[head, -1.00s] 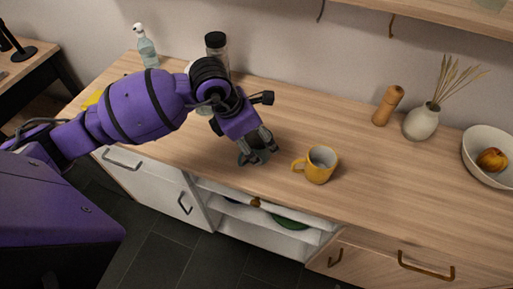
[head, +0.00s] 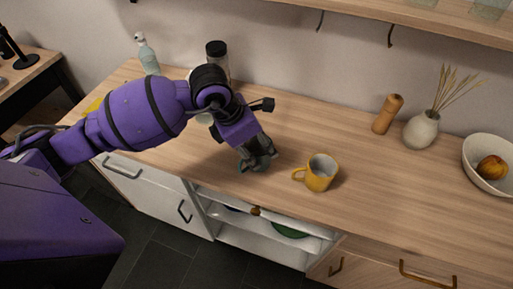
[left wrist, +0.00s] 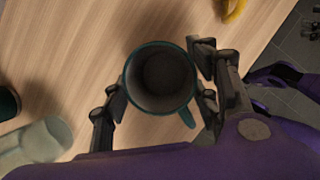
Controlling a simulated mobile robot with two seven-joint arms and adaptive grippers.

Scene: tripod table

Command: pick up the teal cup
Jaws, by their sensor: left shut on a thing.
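The teal cup (head: 262,164) is at the front part of the counter, mostly covered by my fingers in the head view. In the left wrist view I look down into the cup (left wrist: 160,80); it has a teal rim and handle, a dark inside, and looks empty. My left gripper (head: 257,158) is shut on the cup, with one finger on each side of it in the left wrist view (left wrist: 158,100). I cannot tell whether the cup's base touches the counter. My right gripper does not show.
A yellow mug (head: 320,173) stands close to the right of the cup. A clear bottle (head: 149,56) and a dark-lidded jar (head: 217,52) stand at the back. A wooden mill (head: 387,114), a vase (head: 421,130) and a bowl (head: 476,174) are at the right. The counter's front edge is near.

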